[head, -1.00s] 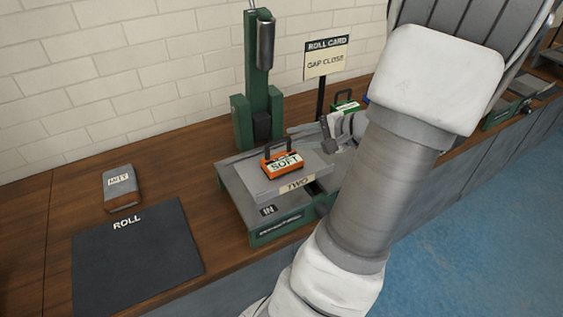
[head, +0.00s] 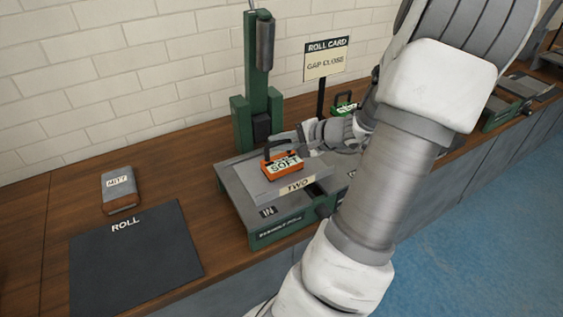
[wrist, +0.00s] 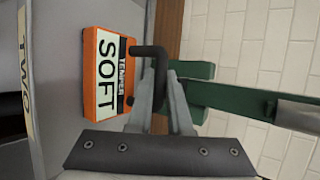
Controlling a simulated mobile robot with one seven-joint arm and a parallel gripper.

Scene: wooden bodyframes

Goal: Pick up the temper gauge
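The temper gauge (head: 283,164) is an orange block with a white label reading SOFT and a black handle. It sits on the grey plate marked TWO (head: 293,186). In the wrist view the gauge (wrist: 105,75) shows its label sideways. My gripper (head: 303,146) is beside the handle, to its right in the head view. In the wrist view my gripper's fingers (wrist: 163,82) are apart, with the black handle running between or just in front of them. Contact with the handle cannot be made out.
A green post (head: 258,90) stands behind the plate, close to my gripper. A green gauge-like block (head: 344,106) and a roll card sign (head: 326,60) are behind my arm.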

